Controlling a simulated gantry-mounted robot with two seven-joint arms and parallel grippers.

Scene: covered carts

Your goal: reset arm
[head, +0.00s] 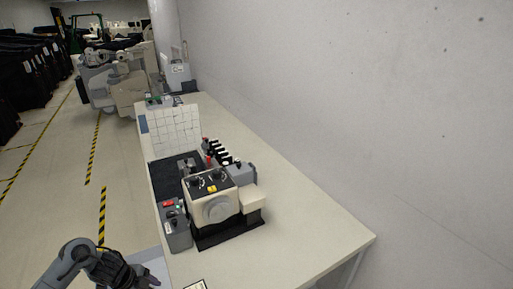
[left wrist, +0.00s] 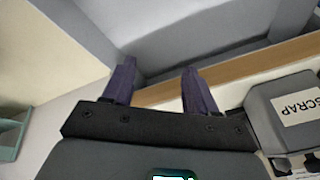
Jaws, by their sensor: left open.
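My left gripper (head: 148,281) is at the bottom left of the head view, just off the left edge of the bench and low in the picture. In the left wrist view its two dark fingers (left wrist: 158,82) stand well apart with nothing between them. Beyond the fingers is a smooth grey surface, which I cannot identify. My right gripper is not in view.
A long pale bench (head: 290,225) runs along the grey wall (head: 370,80). A cream and grey machine (head: 212,200) stands on it. A grey box marked SCRAP (left wrist: 288,108) is right of the fingers. Open floor (head: 60,215) with yellow-black stripes lies left.

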